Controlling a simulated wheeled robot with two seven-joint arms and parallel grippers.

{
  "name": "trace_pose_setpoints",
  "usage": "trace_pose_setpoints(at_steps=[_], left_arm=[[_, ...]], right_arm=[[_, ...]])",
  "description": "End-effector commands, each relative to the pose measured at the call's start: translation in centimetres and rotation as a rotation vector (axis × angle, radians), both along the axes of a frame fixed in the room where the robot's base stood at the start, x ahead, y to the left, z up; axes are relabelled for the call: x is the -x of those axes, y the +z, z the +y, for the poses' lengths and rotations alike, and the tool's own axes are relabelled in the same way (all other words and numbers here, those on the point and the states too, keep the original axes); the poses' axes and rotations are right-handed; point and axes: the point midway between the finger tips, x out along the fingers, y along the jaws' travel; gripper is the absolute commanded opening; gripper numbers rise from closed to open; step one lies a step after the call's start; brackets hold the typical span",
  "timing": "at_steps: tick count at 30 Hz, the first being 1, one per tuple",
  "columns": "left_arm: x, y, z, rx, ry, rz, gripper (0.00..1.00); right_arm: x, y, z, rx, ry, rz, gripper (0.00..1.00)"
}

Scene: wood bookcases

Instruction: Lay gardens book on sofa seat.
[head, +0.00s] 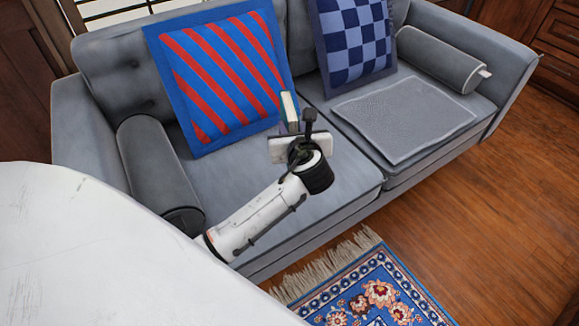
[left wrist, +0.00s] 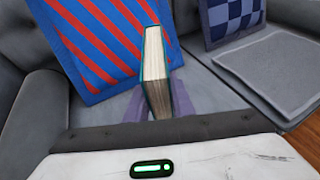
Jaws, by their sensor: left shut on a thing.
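A book (left wrist: 156,70) with a dark green cover and pale page edges stands upright between the fingers of my left gripper (left wrist: 152,106). Its title cannot be read. In the head view the book (head: 290,108) shows just beyond my left gripper (head: 289,127), which is shut on it. The grey sofa (head: 262,181) lies below and behind, and the book is in front of the striped pillow. Whether the book touches the seat cannot be told. My right gripper is in neither view.
A red and blue striped pillow (head: 222,70) and a blue checkered pillow (head: 355,40) lean on the backrest. A grey mat (head: 403,115) covers part of the right seat. Grey bolsters lie at the left (head: 155,168) and right (head: 440,58). The left seat's front is clear.

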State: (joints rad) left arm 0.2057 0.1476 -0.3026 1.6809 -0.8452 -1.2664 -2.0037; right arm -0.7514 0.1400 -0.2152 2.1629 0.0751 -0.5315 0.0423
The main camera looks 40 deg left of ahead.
Motion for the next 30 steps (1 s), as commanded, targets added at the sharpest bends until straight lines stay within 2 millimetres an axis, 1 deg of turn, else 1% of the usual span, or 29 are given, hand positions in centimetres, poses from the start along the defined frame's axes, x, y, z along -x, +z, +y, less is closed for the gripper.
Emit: trace_pose_setpoints(at_steps=[1,4,6,11,15,18,21,29,30], left_arm=[[0.0,-1.3,0.0,-0.001,0.003,0.002,0.00],[0.0,-3.4,0.0,-0.001,0.002,0.002,0.00],[0.0,-4.4,0.0,-0.002,0.002,0.002,0.00],[-0.1,-5.8,0.0,-0.001,0.001,0.000,0.00],[0.0,-7.8,0.0,-0.002,0.001,0.002,0.00],[0.0,-9.0,0.0,-0.002,0.000,0.001,0.00],[0.0,-9.4,0.0,-0.002,0.001,0.000,0.00],[0.0,-9.3,0.0,-0.001,0.000,0.000,0.00],[0.0,-9.6,0.0,0.001,0.000,0.004,0.23]], right_arm=[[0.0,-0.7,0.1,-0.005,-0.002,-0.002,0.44],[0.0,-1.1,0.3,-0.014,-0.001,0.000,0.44],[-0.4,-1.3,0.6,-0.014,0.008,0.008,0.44],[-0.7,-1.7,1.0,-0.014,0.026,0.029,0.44],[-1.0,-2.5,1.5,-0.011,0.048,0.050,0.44],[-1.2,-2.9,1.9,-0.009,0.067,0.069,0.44],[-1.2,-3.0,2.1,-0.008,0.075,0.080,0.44],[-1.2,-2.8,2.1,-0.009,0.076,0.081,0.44],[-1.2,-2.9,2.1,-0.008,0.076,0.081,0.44]])
